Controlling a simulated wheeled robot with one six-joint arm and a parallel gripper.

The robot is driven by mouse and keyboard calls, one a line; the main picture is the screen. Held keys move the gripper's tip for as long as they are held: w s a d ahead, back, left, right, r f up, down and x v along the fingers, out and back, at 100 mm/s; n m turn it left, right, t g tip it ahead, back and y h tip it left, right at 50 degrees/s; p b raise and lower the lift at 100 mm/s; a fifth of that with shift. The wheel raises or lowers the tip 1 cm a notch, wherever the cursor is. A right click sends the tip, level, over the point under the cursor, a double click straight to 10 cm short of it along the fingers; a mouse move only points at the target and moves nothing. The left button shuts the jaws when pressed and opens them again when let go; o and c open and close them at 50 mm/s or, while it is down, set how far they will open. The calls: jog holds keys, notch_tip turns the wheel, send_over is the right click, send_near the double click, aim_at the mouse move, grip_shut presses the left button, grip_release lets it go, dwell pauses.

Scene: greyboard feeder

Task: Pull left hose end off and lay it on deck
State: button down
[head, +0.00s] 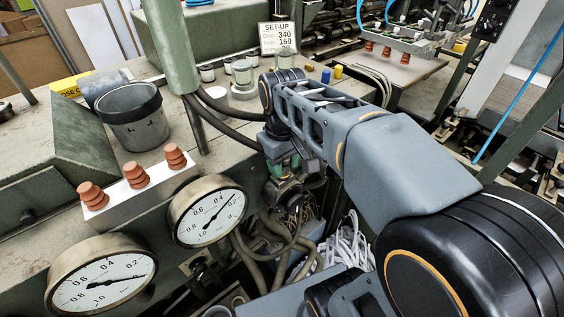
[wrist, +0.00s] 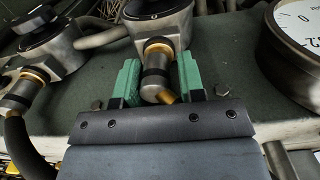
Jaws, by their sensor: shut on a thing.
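In the wrist view my gripper (wrist: 158,86) has its green fingers on either side of a metal hose end (wrist: 156,66) with a black band and brass parts. The hose end sits against a grey round valve body (wrist: 163,25), apparently still on it. Its hose is hidden behind the gripper body. A second, similar fitting (wrist: 20,92) with a dark hose is at the left. In the head view my gripper (head: 283,160) is small, partly hidden by my wrist, beside the machine's front. The hose end cannot be made out there.
The deck (head: 222,118) holds a grey pot (head: 132,118), small jars (head: 242,72) and a set-up card (head: 278,38). Two gauges (head: 207,212) (head: 102,280) and a white block with orange suction cups (head: 137,176) stand left of my arm. Loose hoses (head: 275,237) hang below.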

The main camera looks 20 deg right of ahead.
jog(key=shift+r, duration=0.15)
jog(key=shift+r+p, duration=2.5)
jog(key=shift+r, duration=0.4)
jog(key=shift+s, duration=0.1)
